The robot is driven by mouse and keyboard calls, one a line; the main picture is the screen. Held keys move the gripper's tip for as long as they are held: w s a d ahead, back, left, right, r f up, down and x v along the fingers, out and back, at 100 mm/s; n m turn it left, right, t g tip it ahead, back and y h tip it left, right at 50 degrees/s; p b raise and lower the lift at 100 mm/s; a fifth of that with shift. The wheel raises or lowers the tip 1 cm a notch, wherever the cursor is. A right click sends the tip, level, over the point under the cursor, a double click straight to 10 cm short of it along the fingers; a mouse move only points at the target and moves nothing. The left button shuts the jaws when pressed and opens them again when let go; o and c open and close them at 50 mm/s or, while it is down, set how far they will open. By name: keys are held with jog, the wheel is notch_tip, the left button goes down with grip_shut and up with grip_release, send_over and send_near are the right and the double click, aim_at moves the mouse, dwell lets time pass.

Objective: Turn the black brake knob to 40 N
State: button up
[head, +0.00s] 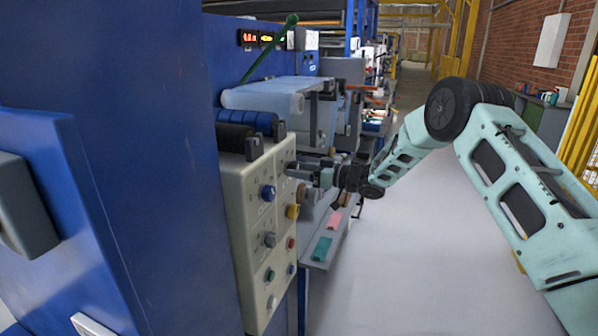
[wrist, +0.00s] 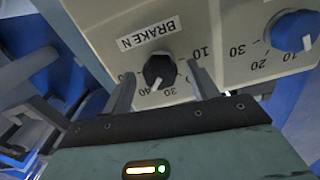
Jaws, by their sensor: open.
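The black brake knob (wrist: 160,69) shows in the wrist view on a pale panel, under a "BRAKE N" label (wrist: 148,34) with a printed number scale around the knob. Its white pointer points down and slightly left in the picture, near the printed 30 and 40; I cannot read the exact setting. My gripper (wrist: 160,72) is open, with one finger on each side of the knob; whether either finger touches it is unclear. In the head view, my gripper (head: 305,172) is at the upper right part of the control panel (head: 238,215) and hides the brake knob's details.
A blue knob (wrist: 294,30) with its own scale is right of the brake knob in the wrist view. In the head view, the panel carries a yellow knob (head: 292,211), a grey knob (head: 270,240) and several buttons. Rollers (head: 265,100) stand above.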

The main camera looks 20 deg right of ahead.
jog(key=b+v, duration=0.3)
jog(key=v, duration=1.4)
